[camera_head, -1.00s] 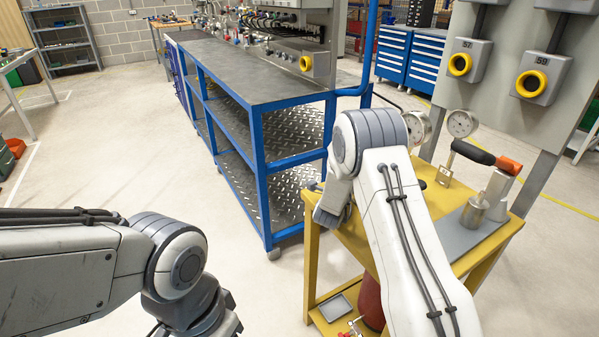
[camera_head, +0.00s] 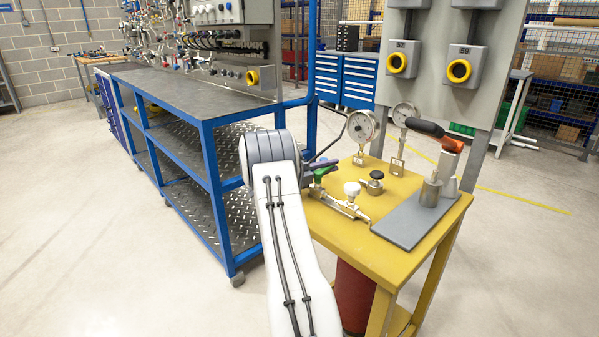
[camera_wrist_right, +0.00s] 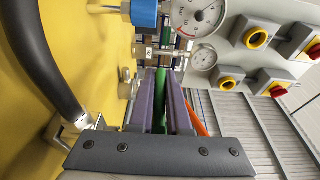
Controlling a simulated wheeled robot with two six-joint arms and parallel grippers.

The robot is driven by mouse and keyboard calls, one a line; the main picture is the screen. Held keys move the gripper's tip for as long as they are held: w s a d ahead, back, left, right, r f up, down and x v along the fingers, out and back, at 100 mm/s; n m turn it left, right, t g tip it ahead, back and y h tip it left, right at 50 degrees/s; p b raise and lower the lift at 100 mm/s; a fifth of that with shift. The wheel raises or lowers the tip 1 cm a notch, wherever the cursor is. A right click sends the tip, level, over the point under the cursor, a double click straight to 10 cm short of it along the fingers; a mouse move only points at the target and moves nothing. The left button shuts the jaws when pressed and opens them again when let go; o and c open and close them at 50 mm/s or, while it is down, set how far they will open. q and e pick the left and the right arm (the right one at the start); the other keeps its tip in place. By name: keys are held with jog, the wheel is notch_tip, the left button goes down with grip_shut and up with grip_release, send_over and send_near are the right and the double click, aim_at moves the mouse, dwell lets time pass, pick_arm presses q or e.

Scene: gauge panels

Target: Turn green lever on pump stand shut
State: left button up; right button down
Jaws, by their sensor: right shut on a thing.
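The pump stand (camera_head: 398,193) is a yellow table at the right of the head view. The green lever (camera_head: 321,173) shows at its left edge, partly hidden by my right arm. In the right wrist view the green lever (camera_wrist_right: 161,112) lies between the two purple fingers. My right gripper (camera_wrist_right: 162,84) is shut on it. In the head view only a bit of the right gripper (camera_head: 324,163) shows beside the lever. My left gripper is out of view.
On the stand are pressure gauges (camera_head: 361,127), a black knob (camera_head: 375,176), a white-knobbed valve (camera_head: 351,190) and a hand pump with a black grip (camera_head: 427,128). A blue-framed bench (camera_head: 208,165) stands to the left. Floor is clear in front.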

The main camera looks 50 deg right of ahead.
jog(key=shift+s+f+m+g+y+b, duration=0.15)
jog(key=shift+s+m+g+y, duration=0.25)
jog(key=shift+g, duration=0.25)
jog(key=shift+s+r+m+g+y+b, duration=0.15)
jog(key=shift+s+m+g+y, duration=0.15)
jog(key=shift+m+g, duration=0.3)
jog(key=shift+f, duration=0.1)
jog(key=c, duration=0.9)
grip_release()
jog(key=shift+d, duration=0.1)
jog(key=shift+w, duration=0.1)
jog(key=shift+w+a, duration=0.15)
jog(key=shift+a, duration=0.1)
jog(key=v, duration=1)
jog(key=shift+w, duration=0.1)
